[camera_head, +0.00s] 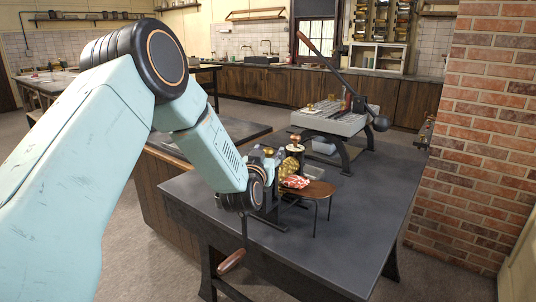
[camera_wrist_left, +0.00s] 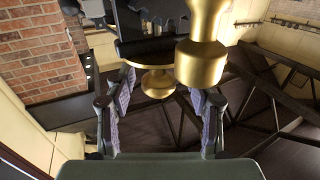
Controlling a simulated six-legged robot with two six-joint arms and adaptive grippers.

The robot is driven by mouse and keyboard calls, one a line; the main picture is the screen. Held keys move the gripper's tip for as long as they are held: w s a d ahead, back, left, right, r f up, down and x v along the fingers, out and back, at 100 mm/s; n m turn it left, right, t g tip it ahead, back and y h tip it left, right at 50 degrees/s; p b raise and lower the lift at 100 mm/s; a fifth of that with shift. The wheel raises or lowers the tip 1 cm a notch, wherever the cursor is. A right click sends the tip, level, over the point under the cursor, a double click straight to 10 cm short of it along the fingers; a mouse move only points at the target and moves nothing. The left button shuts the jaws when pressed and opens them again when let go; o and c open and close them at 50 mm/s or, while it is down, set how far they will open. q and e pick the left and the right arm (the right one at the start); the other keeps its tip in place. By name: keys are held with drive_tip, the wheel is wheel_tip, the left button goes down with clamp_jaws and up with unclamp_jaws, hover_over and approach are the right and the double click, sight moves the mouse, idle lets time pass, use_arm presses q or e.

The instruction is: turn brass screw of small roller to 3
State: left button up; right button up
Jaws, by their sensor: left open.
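The small roller (camera_head: 288,168) stands on the dark table, with a ribbed brass roll in a dark frame. A brass screw knob (camera_head: 269,152) and a copper-topped white post (camera_head: 295,145) rise above it. My left arm reaches over from the left and hides part of the roller. In the left wrist view, my left gripper (camera_wrist_left: 158,98) is open, its fingers either side of a round brass knob (camera_wrist_left: 156,84) farther off. A larger brass post (camera_wrist_left: 203,55) is close to the camera at upper right. No contact shows. I cannot read a dial. My right gripper is not in view.
A small round wooden stand (camera_head: 318,189) with a red-and-white piece (camera_head: 296,182) is beside the roller. A wooden crank handle (camera_head: 231,261) hangs at the table's front. A larger press (camera_head: 331,121) with a long lever stands behind. The table's right side (camera_head: 375,215) is clear.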

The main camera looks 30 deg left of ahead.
use_arm(q)
drive_tip(key=shift+w+d, duration=0.2)
drive_tip(key=shift+a, duration=0.35)
drive_tip(key=shift+c, duration=0.6)
drive_tip(key=shift+d, duration=0.25)
drive_tip(key=c, duration=0.5)
drive_tip(key=shift+a, duration=0.1)
clamp_jaws()
drive_tip(key=shift+n+g+y, duration=0.3)
drive_tip(key=shift+n+y, duration=0.2)
drive_tip(key=shift+y, duration=0.3)
